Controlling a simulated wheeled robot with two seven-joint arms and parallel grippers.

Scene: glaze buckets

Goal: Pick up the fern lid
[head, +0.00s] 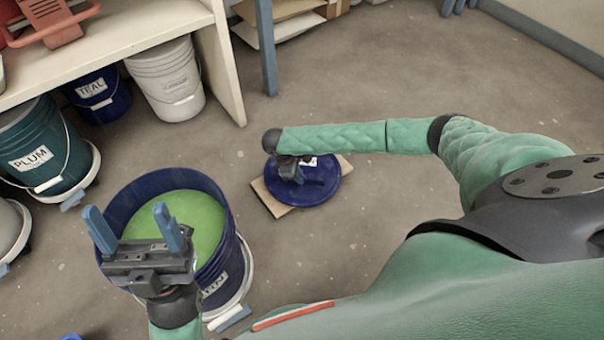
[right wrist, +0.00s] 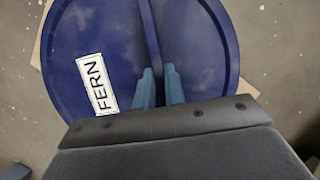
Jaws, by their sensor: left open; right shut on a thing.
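The fern lid (head: 318,189) is a round dark blue disc on a flat tan board (head: 268,198) on the floor. In the right wrist view the lid (right wrist: 205,50) shows a white FERN label and a raised bar across its middle. My right gripper (right wrist: 158,85) is shut on that bar. In the head view my right gripper (head: 292,172) is over the lid, partly hidden by my forearm. A blue bucket (head: 235,255) of green glaze, its label partly hidden, stands left of the lid. My left gripper (head: 136,228) is open and empty above this bucket.
A PLUM bucket (head: 62,160), a TEAL bucket (head: 108,105) and a white bucket (head: 150,70) stand at the left by a shelf (head: 130,35). A blue post (head: 265,50) rises behind the lid. The floor (head: 370,60) beyond my right arm is clear.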

